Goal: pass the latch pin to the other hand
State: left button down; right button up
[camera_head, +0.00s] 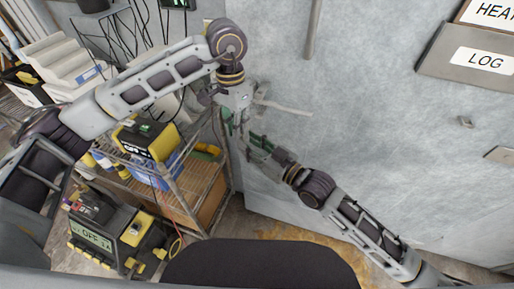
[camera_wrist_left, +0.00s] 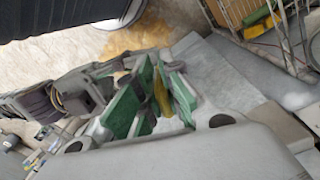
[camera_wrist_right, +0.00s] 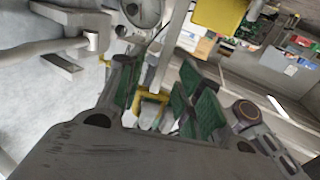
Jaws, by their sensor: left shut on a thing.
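The latch pin is small and mostly hidden; its yellow part (camera_wrist_right: 152,97) shows between the fingers in the right wrist view. A yellow part also shows among the green pads in the left wrist view (camera_wrist_left: 161,96). My left gripper (camera_head: 234,122) points down in front of the freezer wall, shut on the pin. My right gripper (camera_head: 258,148) reaches up from the lower right, just below and right of the left one. Its green-padded fingers stand apart, open, with the pin's yellow part between them in view. I cannot tell whether they touch it.
A grey door handle (camera_head: 284,106) sticks out close to the right of my left gripper. A wire shelf rack (camera_head: 178,190) with yellow and black equipment stands at left. The pale wall (camera_head: 370,110) is close behind both grippers.

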aim_at(244, 140)
jog(key=shift+x, duration=1.6)
grip_shut()
pick_arm(q)
jog(key=c, duration=1.5)
grip_release()
jog(key=shift+r, duration=0.1)
jog(key=shift+w+a+r, duration=0.1)
jog(key=shift+r, duration=1.85)
jog(key=shift+w+a+r, duration=0.1)
jog(key=shift+w+r, duration=0.05)
jog(key=shift+r, duration=1.85)
jog(key=shift+w+a+r, duration=0.1)
jog(key=shift+r, duration=1.85)
jog(key=shift+d, duration=0.1)
